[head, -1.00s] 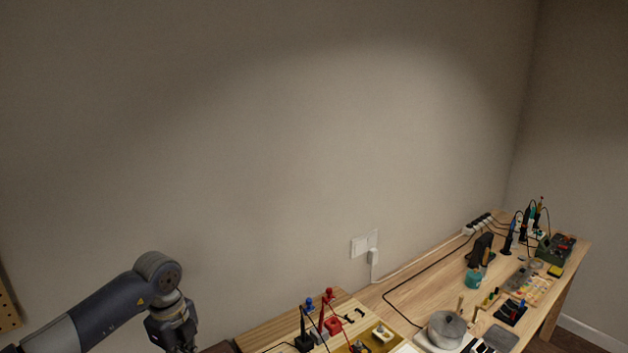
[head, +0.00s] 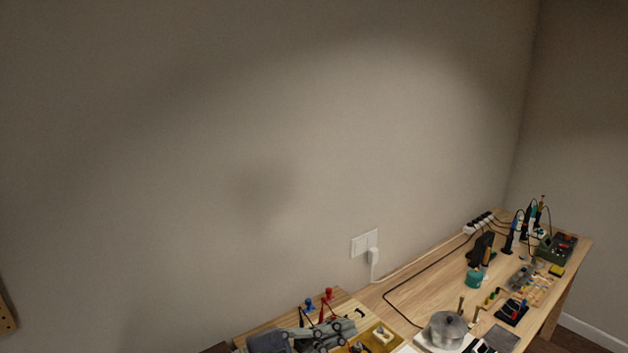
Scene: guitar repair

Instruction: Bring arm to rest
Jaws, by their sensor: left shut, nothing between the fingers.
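The rest of my left arm is mostly out of the picture. My right gripper is not in view.
Red and blue plugs (head: 328,293) on leads stand beside my left gripper. A yellow tray (head: 383,336) and a metal pot (head: 447,329) lie to its right. A teal jar (head: 474,279), soldering tools and a power strip (head: 478,223) are farther back.

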